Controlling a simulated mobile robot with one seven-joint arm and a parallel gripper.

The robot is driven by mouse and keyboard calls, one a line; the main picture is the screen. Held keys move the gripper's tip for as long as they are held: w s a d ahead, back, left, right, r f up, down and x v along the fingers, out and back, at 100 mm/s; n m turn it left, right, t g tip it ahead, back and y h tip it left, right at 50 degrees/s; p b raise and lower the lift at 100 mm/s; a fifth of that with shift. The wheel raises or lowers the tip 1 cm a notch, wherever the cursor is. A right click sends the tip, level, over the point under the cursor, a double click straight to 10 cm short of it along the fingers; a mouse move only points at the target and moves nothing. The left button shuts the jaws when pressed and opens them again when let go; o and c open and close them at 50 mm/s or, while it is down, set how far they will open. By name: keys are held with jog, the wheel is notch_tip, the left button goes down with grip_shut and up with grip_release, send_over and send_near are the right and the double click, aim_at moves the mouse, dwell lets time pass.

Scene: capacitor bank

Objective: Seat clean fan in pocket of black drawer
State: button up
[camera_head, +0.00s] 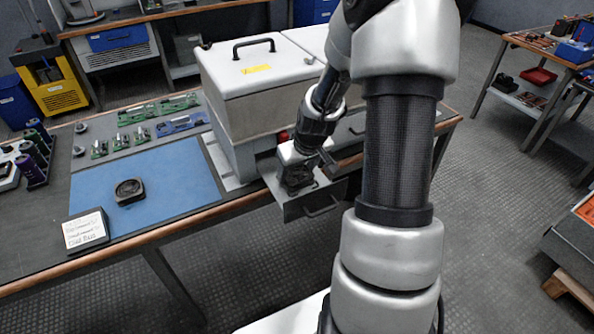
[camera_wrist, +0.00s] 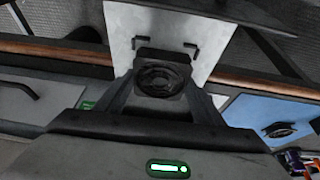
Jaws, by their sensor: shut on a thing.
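My gripper (camera_wrist: 160,82) is shut on a dark square fan (camera_wrist: 161,76), whose round face shows between the fingers in the wrist view. In the head view my gripper (camera_head: 298,178) is over the pulled-out drawer (camera_head: 322,200) at the front of the white-lidded box. The drawer floor (camera_wrist: 165,18) looks pale grey in the wrist view, with dark corner marks on both sides of the fan. The pocket is mostly hidden behind the fan and fingers. I cannot tell whether the fan touches the floor. Another dark fan (camera_head: 130,190) lies on the blue mat, also in the wrist view (camera_wrist: 279,130).
The box (camera_head: 250,90) with a black handle stands behind the drawer. The blue mat (camera_head: 165,170), a small sign (camera_head: 85,230) and green parts (camera_head: 135,138) are on the bench to the left.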

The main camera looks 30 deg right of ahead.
jog(key=shift+s+f, duration=0.15)
jog(key=o, duration=1.2)
jog(key=shift+c, duration=0.2)
jog(key=p+v, duration=0.4)
jog(key=v, duration=1.3)
jog(key=shift+r, duration=0.25)
